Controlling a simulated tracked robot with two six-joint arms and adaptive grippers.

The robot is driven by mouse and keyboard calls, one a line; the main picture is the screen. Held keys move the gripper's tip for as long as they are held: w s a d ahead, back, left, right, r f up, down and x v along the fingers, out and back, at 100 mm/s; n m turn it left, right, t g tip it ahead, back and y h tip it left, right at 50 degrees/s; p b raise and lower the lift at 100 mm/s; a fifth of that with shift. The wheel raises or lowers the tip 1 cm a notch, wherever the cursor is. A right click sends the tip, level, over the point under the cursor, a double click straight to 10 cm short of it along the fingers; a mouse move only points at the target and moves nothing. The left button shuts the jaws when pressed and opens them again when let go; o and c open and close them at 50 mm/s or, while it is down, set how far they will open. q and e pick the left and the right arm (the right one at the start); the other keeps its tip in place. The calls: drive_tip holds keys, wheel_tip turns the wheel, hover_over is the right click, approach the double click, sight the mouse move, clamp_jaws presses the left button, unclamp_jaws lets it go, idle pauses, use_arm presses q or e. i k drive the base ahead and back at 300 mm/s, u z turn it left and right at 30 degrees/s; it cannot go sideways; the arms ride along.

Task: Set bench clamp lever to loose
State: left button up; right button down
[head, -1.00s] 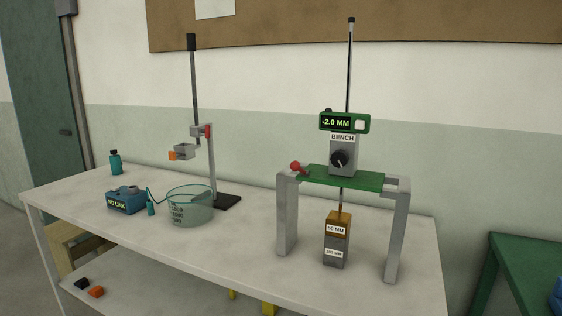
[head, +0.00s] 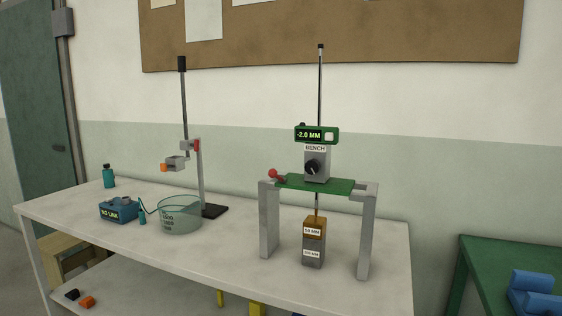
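The bench clamp is a grey block labelled BENCH (head: 316,171) with a black knob (head: 313,167) on its face, standing on a green plate (head: 335,187). A red-ended lever (head: 274,174) sticks out at the plate's left end. A vertical rod rises through the block, and a green display reading -2.0 MM (head: 310,134) sits above it. Below the plate hang stacked brown and grey blocks (head: 314,240) marked with mm labels. Neither of my grippers is in view.
The white table (head: 130,235) also holds a glass beaker (head: 180,216), a blue box (head: 118,209), a teal bottle (head: 109,177) and a stand (head: 200,180) with a red-knobbed clamp. Grey legs (head: 367,240) carry the green plate. A green bench (head: 500,255) stands at right.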

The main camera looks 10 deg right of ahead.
sight(273, 173)
drive_tip(key=i, duration=0.85)
drive_tip(key=u, duration=0.05)
